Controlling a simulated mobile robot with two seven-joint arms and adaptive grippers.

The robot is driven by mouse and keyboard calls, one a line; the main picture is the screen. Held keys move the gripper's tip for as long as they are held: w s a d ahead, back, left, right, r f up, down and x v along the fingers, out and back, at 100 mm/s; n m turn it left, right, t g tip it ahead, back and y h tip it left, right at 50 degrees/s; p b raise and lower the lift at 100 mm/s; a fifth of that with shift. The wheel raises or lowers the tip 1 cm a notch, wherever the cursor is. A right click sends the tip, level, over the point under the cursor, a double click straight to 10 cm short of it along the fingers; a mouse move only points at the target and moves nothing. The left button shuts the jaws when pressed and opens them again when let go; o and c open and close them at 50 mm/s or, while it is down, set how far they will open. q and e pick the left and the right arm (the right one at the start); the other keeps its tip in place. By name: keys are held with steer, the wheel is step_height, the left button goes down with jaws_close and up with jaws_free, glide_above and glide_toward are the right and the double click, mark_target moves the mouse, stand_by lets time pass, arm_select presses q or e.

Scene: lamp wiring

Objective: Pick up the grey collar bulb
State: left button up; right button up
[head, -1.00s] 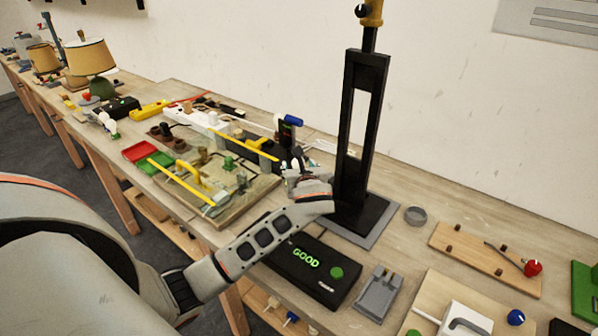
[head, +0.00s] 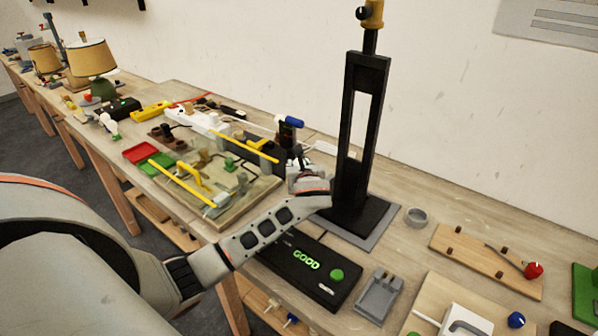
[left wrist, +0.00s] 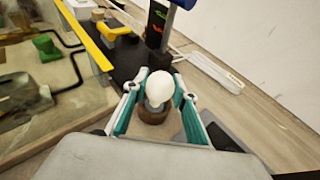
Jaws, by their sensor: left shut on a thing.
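The bulb (left wrist: 160,87) has a round white globe and a grey collar. It stands upright in a brown round holder (left wrist: 153,115) in the left wrist view. My left gripper (left wrist: 157,104) has its teal-lined fingers on both sides of the bulb, shut on it. The bulb's lower end is hidden in the holder or behind its rim. In the head view my left gripper (head: 306,172) is over the bench, left of the black stand, and the bulb cannot be made out there. My right gripper is not in view.
A tall black stand (head: 353,130) rises just right of my left gripper. A black box reading GOOD (head: 306,262) lies in front. A blue-topped dark post (head: 290,124) and a board with yellow bars (head: 215,210) are close by. A white power strip (left wrist: 215,72) lies behind.

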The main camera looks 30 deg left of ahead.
arm_select(q)
step_height(320, 180, up, 20)
stand_by(0.6)
